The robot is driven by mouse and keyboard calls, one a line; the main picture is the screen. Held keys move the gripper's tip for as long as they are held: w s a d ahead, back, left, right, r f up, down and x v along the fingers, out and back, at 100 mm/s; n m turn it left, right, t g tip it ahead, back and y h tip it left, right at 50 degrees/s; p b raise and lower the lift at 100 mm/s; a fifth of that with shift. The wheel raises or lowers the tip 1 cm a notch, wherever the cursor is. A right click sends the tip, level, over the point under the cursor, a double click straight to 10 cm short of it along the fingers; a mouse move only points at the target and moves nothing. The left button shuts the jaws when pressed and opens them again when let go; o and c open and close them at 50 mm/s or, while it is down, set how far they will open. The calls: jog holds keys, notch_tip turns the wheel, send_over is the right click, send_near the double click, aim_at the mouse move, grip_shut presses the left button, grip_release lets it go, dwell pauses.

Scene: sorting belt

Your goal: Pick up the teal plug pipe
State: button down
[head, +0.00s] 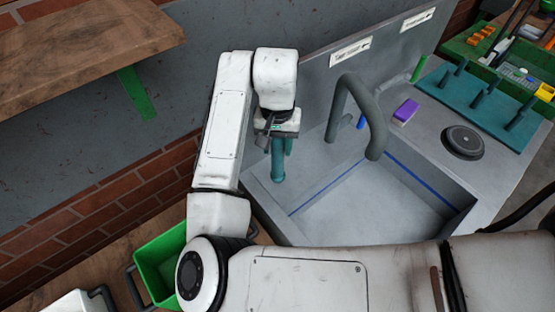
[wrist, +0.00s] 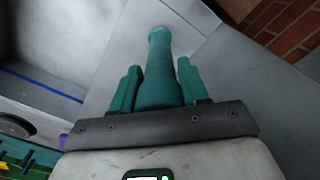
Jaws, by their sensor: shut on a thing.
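The teal plug pipe (wrist: 159,48) sits between the two teal fingers of my gripper (wrist: 159,68) in the wrist view. The fingers are shut on it, one on each side, and its far end reaches out past the fingertips. In the head view the pipe (head: 278,168) hangs upright below my gripper (head: 282,143), over the grey counter at the left of the sink. I cannot tell whether its lower end touches the counter. Its upper part is hidden by the gripper.
The sink basin (head: 365,205) with its grey curved tap (head: 374,120) is just right of the pipe. A purple sponge (head: 405,112), a dark round disc (head: 462,141) and a teal peg rack (head: 475,92) lie farther right. A green bin (head: 152,262) stands lower left.

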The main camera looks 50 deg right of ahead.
jog(key=shift+r, duration=0.45)
notch_tip(320, 180, up, 2)
jog(key=shift+r+b, duration=0.15)
jog(key=shift+b, duration=0.5)
jog(key=s+a+r, duration=0.3)
jog(key=s+r, duration=0.6)
jog(key=s, duration=0.4)
jog(key=shift+s+r, duration=0.4)
jog(key=c, duration=1.1)
grip_release()
jog(key=c, duration=0.5)
